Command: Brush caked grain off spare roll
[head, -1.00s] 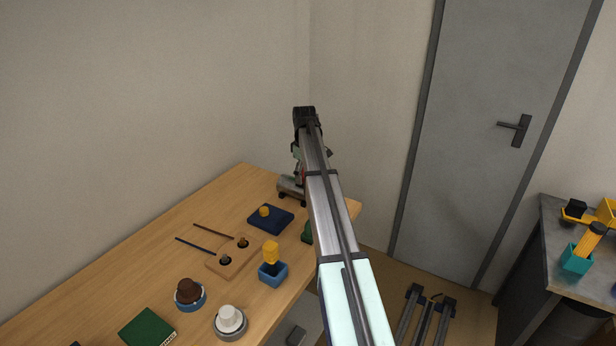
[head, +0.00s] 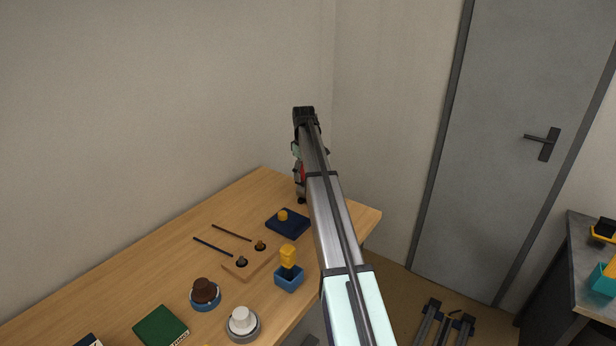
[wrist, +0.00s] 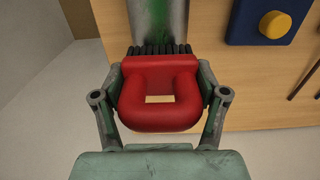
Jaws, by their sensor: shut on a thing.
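My gripper (wrist: 160,82) is shut on a red brush (wrist: 160,112) with a loop handle; the jaws clasp its two sides. Its short black bristles (wrist: 160,49) point away from me. They meet the near end of a grey metal roll (wrist: 182,22) in the wrist view; I cannot tell if they press on it. The roll has a green patch (wrist: 155,18) along its top. In the head view my gripper (head: 300,178) is over the far end of the wooden table, with a bit of red showing; my arm hides the roll there.
On the wooden table (head: 150,268) stand a dark blue pad with a yellow knob (head: 288,224), a blue cup with a yellow-handled tool (head: 289,279), a wooden holder (head: 240,270), brown (head: 205,292) and white (head: 242,321) knobbed items, and a green book (head: 160,328). Walls close off the far end.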

